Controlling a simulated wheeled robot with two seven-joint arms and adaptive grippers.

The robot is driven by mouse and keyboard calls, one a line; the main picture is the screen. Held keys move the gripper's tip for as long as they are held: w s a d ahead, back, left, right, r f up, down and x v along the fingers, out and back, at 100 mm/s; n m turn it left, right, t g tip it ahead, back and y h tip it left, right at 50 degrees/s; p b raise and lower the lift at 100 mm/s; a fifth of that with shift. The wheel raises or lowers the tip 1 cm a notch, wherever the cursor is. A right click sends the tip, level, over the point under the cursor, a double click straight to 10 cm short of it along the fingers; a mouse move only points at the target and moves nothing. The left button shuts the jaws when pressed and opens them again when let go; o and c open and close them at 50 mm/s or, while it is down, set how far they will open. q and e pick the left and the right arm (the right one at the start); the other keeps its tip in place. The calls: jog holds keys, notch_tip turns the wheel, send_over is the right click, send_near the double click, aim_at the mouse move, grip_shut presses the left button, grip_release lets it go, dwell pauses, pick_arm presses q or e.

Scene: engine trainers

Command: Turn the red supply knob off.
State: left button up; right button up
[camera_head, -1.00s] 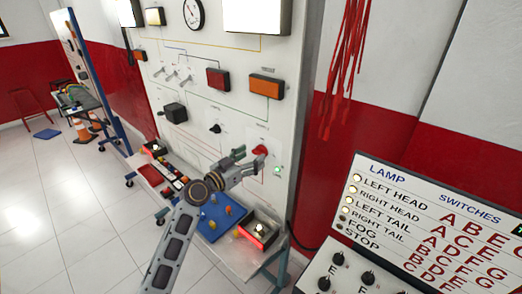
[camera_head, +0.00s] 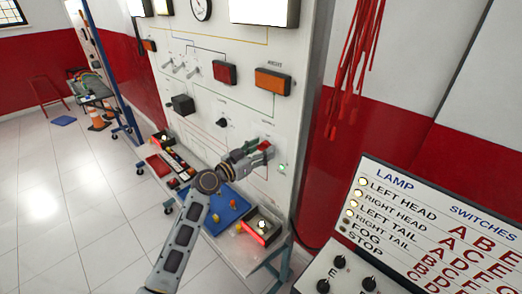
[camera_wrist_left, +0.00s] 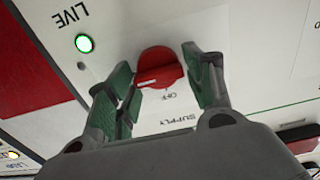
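The red supply knob (camera_wrist_left: 160,66) is on the white panel, with the labels OFF and SUPPLY printed upside down below it in the left wrist view. In the head view a bit of its red (camera_head: 264,145) shows between my fingers. My left gripper (camera_head: 258,152) is at the panel. In the left wrist view its green-padded fingers (camera_wrist_left: 158,75) are open on either side of the knob; I cannot tell whether they touch it. The green LIVE lamp (camera_wrist_left: 84,43) is lit. My right gripper is not in view.
A black knob (camera_head: 222,123) and a red lamp (camera_head: 224,73) are on the panel nearby. Below, a shelf holds a blue tray (camera_head: 212,222) and a lit red-sided box (camera_head: 262,228). A lamp-and-switches board (camera_head: 430,215) stands at right.

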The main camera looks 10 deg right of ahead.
pick_arm(q)
jog(key=c, duration=0.5)
